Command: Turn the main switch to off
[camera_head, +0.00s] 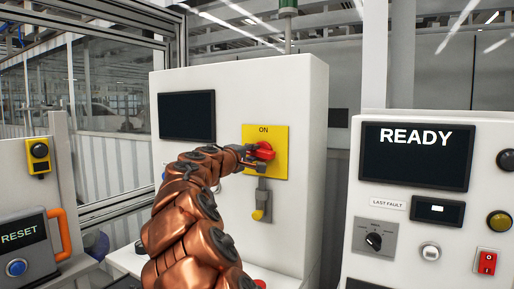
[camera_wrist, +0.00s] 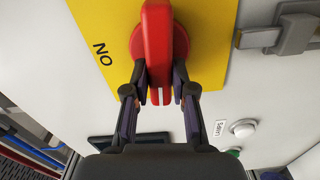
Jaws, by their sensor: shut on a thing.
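The main switch is a red rotary handle (camera_head: 264,151) on a yellow plate (camera_head: 280,135) on a white cabinet. The word ON is printed on the plate above the handle. In the head view my gripper (camera_head: 252,157) reaches the handle from the left. In the wrist view the red handle (camera_wrist: 157,50) stands upright in the picture, and my gripper (camera_wrist: 160,92) has one finger on each side of its near end. The fingers are shut on the handle. The plate also shows in the wrist view (camera_wrist: 95,30), with ON at its left. Any OFF mark is hidden or out of view.
A right-hand panel with a READY screen (camera_head: 415,157) and a left RESET box (camera_head: 20,240) flank the cabinet. A white button (camera_wrist: 243,128) lies near my gripper.

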